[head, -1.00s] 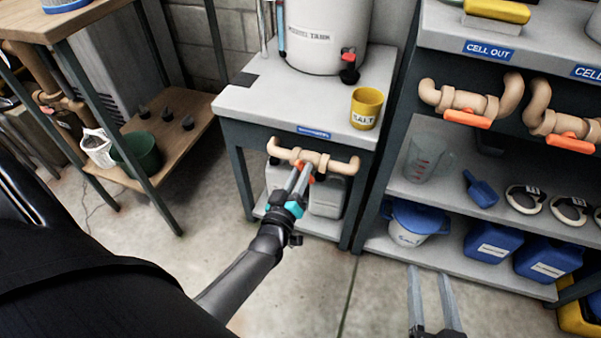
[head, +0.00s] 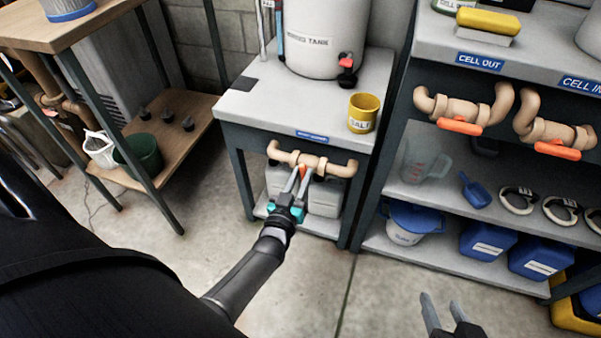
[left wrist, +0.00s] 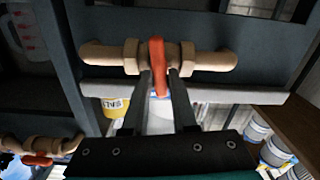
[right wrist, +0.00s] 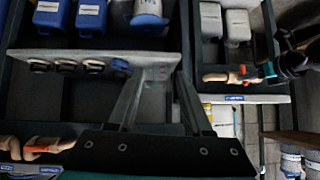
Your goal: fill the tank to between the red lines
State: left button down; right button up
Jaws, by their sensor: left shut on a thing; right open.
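The white mixing tank (head: 325,42) stands on a grey bench, its top cut off by the head view. A thin tube with a blue column (head: 279,32) stands at its left; I cannot make out red lines. Below the bench top is a tan pipe valve (head: 335,167). My left gripper (head: 301,178) is shut on its orange handle. In the left wrist view, the orange handle (left wrist: 157,60) lies across the pipe between the fingers (left wrist: 160,76). My right gripper (head: 440,308) is open and empty above the floor; its spread fingers show in the right wrist view (right wrist: 161,75).
A yellow salt cup (head: 363,112) stands on the bench's right side. The shelf unit (head: 440,188) to the right bears two more orange-handled valves (head: 460,127), (head: 557,150), with blue jugs (head: 486,243) lower down. A wooden rack (head: 178,135) stands left. The floor between is clear.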

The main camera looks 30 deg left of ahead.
pick_arm(q)
jog(key=shift+d+m+p, duration=0.15)
jog(key=shift+m+p, duration=0.15)
jog(key=shift+m, duration=0.6)
pick_arm(e)
jog(key=shift+s+d+g+h, duration=0.4)
jog(key=shift+s+d+g, duration=0.2)
jog(key=shift+d, duration=0.2)
pick_arm(q)
jog(key=c, duration=0.8)
grip_release()
jog(key=shift+s, duration=0.1)
jog(key=shift+p+v, duration=0.45)
jog(key=shift+v, duration=0.35)
pick_arm(e)
jog(key=s+d+r+g+h+p, duration=0.1)
jog(key=s+d+g+h, duration=0.1)
jog(key=s+d+g, duration=0.2)
pick_arm(q)
jog(key=p+v, duration=0.2)
jog(key=v, duration=1.1)
jog(key=shift+s+p, duration=0.25)
jog(key=shift+p, duration=0.15)
pick_arm(e)
notch_tip(320, 180, down, 6)
jog(key=shift+w+m, duration=0.15)
jog(key=shift+m, duration=0.15)
